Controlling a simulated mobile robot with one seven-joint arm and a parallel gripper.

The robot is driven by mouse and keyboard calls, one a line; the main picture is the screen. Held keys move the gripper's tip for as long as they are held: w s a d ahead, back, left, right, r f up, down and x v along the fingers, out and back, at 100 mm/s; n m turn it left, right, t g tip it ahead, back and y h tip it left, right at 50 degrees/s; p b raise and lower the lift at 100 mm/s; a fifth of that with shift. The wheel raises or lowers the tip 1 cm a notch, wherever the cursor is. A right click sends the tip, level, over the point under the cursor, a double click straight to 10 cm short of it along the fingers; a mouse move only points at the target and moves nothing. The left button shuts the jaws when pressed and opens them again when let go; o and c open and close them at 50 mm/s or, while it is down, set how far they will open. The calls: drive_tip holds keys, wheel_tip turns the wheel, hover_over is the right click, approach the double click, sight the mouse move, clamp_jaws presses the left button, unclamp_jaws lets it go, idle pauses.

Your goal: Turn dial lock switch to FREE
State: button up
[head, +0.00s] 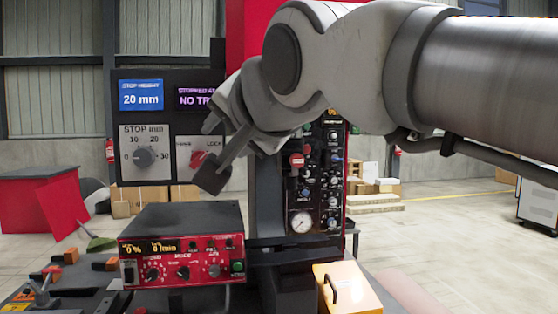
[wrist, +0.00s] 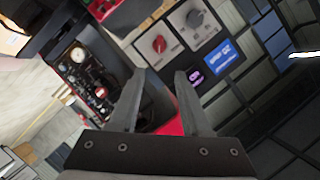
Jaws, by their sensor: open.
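The dial lock switch is a red knob (head: 197,159) on a pale plate at the lower right of the dark panel (head: 158,78). In the head view my gripper partly covers its plate. The word LOCK shows above right of the knob; the label on the left is too small to read surely. In the wrist view the red knob (wrist: 158,44) shows whole, beyond the fingertips, but its pointing is unclear. My gripper (head: 210,152) is open and empty in front of the panel near the knob; its spread fingers also show in the wrist view (wrist: 158,76).
A red-fronted control box (head: 182,262) stands below. A column of controls with a gauge (head: 301,222) stands to the right.

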sight(200, 159)
drive_tip(key=x, duration=1.6)
clamp_jaws()
